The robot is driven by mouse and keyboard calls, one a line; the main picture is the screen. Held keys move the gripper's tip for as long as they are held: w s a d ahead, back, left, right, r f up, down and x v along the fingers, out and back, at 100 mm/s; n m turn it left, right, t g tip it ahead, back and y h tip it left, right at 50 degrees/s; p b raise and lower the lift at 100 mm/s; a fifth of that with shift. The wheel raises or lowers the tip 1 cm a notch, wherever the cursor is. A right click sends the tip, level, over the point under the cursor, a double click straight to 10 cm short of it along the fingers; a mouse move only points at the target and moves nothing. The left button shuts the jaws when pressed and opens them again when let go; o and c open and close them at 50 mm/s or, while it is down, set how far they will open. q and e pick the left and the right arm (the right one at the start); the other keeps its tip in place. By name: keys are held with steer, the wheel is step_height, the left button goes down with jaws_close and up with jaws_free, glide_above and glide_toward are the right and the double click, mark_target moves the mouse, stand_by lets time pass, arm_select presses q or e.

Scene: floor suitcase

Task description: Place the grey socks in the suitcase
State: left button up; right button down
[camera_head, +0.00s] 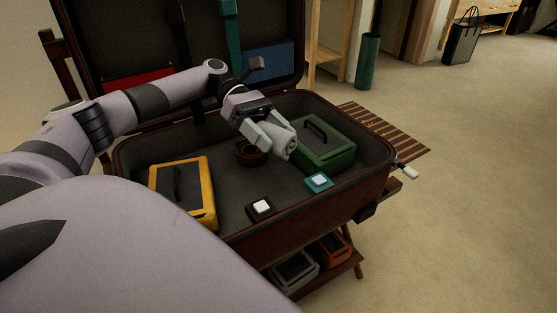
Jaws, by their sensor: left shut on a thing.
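The open suitcase (130,156) rests on a wooden stand, its lid raised at the back. My left gripper (272,138) reaches in from the left over the suitcase and is shut on the grey socks (285,139), a light rolled bundle. The socks are over the right half of the suitcase, beside the green case; I cannot tell whether they touch anything below. My right gripper does not show.
Inside the suitcase lie a yellow case (208,190), a green case (333,155), a dark coiled belt (247,155), a black box (261,208) and a teal box (318,182). The middle floor is partly free. Cases sit on the shelf below.

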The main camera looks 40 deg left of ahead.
arm_select(q)
step_height(320, 180, down, 11)
steer(key=b, duration=0.4)
steer(key=shift+f+b, duration=0.2)
steer(key=shift+b, duration=0.1)
steer(key=shift+d+f, duration=0.1)
steer(key=shift+f, duration=0.2)
steer(key=shift+d+r, duration=0.15)
steer(key=shift+d, duration=0.25)
steer(key=d+b, duration=0.1)
steer(key=d, duration=0.2)
steer(key=shift+d, duration=0.15)
steer(key=shift+f+b, duration=0.55)
steer(key=shift+b, duration=0.15)
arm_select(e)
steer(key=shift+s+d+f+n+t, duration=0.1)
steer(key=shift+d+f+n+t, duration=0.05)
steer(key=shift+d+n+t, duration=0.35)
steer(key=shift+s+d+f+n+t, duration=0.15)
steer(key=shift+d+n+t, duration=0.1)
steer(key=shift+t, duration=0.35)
arm_select(q)
steer(key=shift+f, duration=0.1)
